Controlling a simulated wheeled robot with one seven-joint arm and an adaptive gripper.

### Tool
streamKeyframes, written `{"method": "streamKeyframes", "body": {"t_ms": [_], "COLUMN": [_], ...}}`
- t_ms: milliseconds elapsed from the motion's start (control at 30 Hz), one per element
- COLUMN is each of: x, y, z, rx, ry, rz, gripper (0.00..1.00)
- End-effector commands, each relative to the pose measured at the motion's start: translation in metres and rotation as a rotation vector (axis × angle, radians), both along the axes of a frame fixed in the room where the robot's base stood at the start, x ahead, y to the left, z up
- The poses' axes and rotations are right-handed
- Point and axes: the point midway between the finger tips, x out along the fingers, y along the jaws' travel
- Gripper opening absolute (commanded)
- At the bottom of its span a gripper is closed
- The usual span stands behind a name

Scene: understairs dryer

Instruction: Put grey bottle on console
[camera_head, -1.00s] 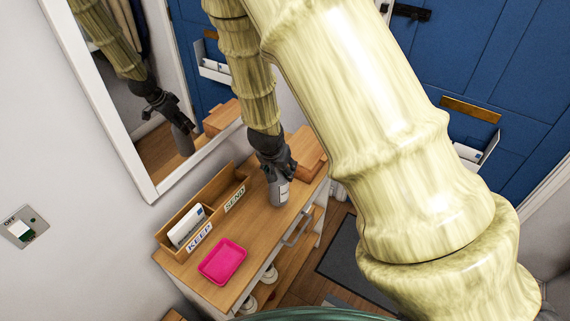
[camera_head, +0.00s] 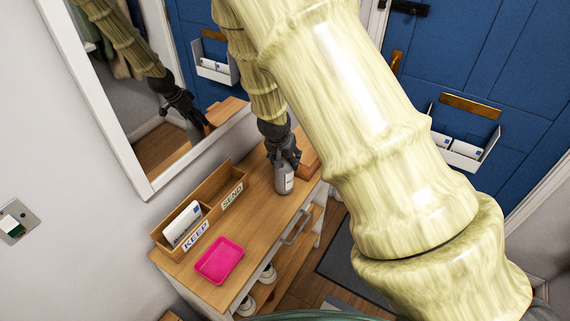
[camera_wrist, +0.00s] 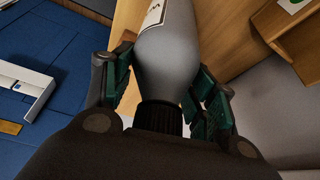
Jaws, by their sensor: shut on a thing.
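The grey bottle (camera_head: 284,180) is upright over the right part of the wooden console (camera_head: 258,222). It has a pale label low on its side. My gripper (camera_head: 281,157) comes down from above and is shut on the bottle's upper part. In the wrist view the bottle (camera_wrist: 166,50) sits between the green-padded fingers (camera_wrist: 163,92), with its dark ribbed cap towards my palm. I cannot tell whether the bottle's base touches the console top.
A pink tray (camera_head: 219,261) and a wooden letter holder (camera_head: 233,187) marked KEEP and SEND stand on the console. A wooden box (camera_head: 308,160) is just behind the bottle. A mirror (camera_head: 150,176) leans above; a blue door (camera_head: 480,75) is at right.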

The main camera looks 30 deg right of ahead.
Motion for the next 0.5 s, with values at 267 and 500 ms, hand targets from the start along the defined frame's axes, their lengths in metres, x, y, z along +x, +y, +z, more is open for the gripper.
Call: {"method": "streamKeyframes", "body": {"t_ms": [267, 500], "x": [0.0003, 0.0003], "y": [-0.0005, -0.0003], "z": [-0.004, -0.0075], "rx": [-0.001, 0.0], "ry": [-0.002, -0.001], "rz": [-0.001, -0.001], "gripper": [0.01, 0.01]}}
